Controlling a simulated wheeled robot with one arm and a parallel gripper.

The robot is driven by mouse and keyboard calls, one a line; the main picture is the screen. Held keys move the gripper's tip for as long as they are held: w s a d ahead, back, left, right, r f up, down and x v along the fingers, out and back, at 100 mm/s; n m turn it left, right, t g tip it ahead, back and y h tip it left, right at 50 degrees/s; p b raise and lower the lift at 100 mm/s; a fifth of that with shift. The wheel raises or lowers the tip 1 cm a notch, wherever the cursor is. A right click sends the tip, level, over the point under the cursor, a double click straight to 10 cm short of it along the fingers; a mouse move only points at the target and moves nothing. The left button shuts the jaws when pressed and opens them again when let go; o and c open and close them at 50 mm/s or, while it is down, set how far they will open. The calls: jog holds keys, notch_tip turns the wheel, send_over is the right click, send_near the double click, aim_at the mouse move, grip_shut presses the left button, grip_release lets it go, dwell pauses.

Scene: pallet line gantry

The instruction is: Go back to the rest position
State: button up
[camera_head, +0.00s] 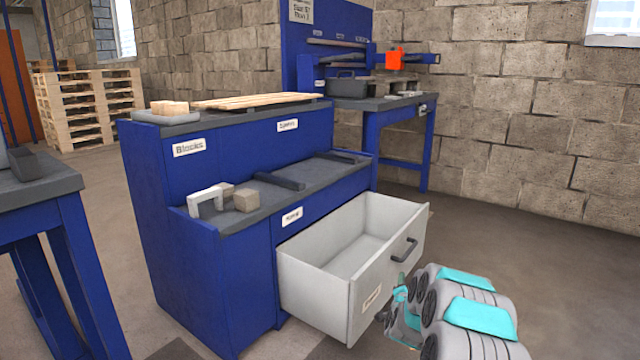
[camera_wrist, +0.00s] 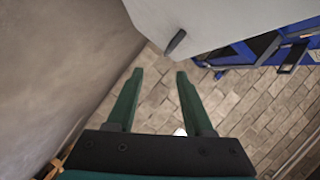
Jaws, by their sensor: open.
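My gripper (camera_wrist: 159,73) shows in the wrist view with its two green fingers spread apart and nothing between them. Ahead of the fingertips is the grey drawer (camera_wrist: 215,18) with its dark handle (camera_wrist: 175,42), apart from the fingers. In the head view the drawer (camera_head: 325,297) is pulled out of the blue cabinet (camera_head: 200,245), and its visible inside looks empty. The handle (camera_head: 405,249) is on its front. My arm is low at the bottom right, beside the drawer front; the fingers are hard to make out there.
A white bracket-shaped piece (camera_head: 206,199) and a brownish block (camera_head: 246,200) sit on the cabinet's lower shelf. Wooden boards (camera_head: 258,99) lie on top. A blue table (camera_head: 40,185) stands at the left, a workbench (camera_head: 385,104) behind. Floor at the right is clear.

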jog(key=s+a+r+n+g+y+p, duration=0.3)
jog(key=s+a+r+n, duration=0.1)
jog(key=s+a+r, duration=0.4)
jog(key=s+a+r+n+g+y+p, duration=0.35)
jog(key=s+a+r, duration=0.3)
jog(key=s, duration=0.45)
jog(key=s+d+r+n+g+p, duration=0.1)
jog(key=s+r+n+g, duration=0.1)
jog(key=s, duration=1.3)
jog(key=s+d+r+n+g+h+p, duration=0.1)
jog(key=s+r+n+g+p, duration=0.1)
jog(key=s, duration=1.3)
jog(key=s+r+n+g+h+p, duration=0.1)
jog(key=s+r+g, duration=0.5)
jog(key=s, duration=0.9)
jog(key=shift+s+d+r+n+p, duration=0.15)
jog(key=shift+d+r+n+p, duration=0.4)
jog(key=shift+n, duration=0.6)
